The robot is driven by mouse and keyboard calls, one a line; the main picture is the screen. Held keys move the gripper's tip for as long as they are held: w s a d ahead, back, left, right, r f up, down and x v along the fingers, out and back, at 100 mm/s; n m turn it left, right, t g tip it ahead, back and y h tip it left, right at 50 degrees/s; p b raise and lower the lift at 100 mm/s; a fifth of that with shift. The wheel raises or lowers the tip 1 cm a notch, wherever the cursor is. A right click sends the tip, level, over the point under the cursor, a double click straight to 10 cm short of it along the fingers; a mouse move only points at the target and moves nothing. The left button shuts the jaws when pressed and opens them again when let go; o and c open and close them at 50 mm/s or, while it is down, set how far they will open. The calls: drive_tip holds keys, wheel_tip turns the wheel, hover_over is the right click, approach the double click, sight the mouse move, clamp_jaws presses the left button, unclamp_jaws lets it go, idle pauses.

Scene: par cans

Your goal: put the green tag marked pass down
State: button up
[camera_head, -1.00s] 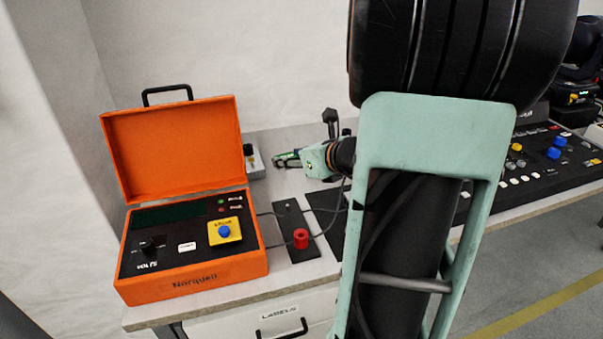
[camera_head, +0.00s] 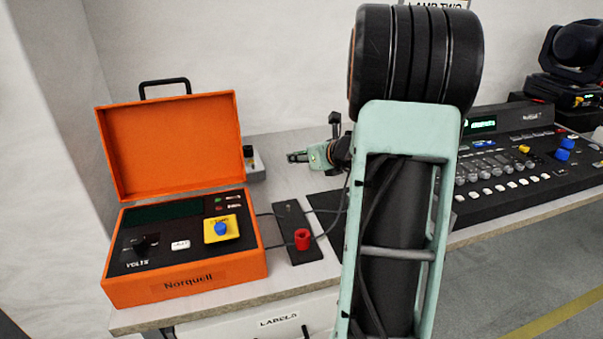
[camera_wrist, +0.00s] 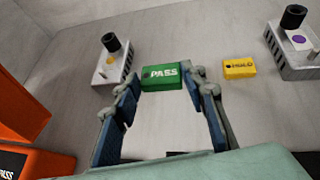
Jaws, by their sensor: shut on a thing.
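The green tag (camera_wrist: 162,76) lettered PASS is between the fingertips of my gripper (camera_wrist: 163,80) in the wrist view. The gripper is shut on it, one blue-padded finger at each side. Whether the tag touches the bench top or is just above it I cannot tell. In the head view my gripper (camera_head: 298,156) is small, over the back of the bench behind the black plate with the red knob. The tag is hard to make out there.
A yellow tag (camera_wrist: 239,68) lies to the right. Grey boxes with black knobs stand left (camera_wrist: 112,65) and right (camera_wrist: 293,52). An orange case (camera_head: 185,280) stands open at left. A mixing console (camera_head: 510,165) fills the right. Bare bench lies around the green tag.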

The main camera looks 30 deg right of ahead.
sight(303, 178)
drive_tip(key=w+f, duration=0.1)
drive_tip(key=d+f, duration=0.1)
drive_tip(key=w+f, duration=0.1)
drive_tip(key=shift+w+d+f+b, duration=0.25)
drive_tip(key=shift+w+f+b, duration=0.05)
drive_tip(key=shift+f+b, duration=0.1)
drive_tip(key=shift+w+d+f+b, duration=0.15)
drive_tip(key=shift+f+b, duration=0.4)
drive_tip(key=shift+f, duration=1.1)
drive_tip(key=shift+f, duration=0.15)
drive_tip(key=o, duration=1)
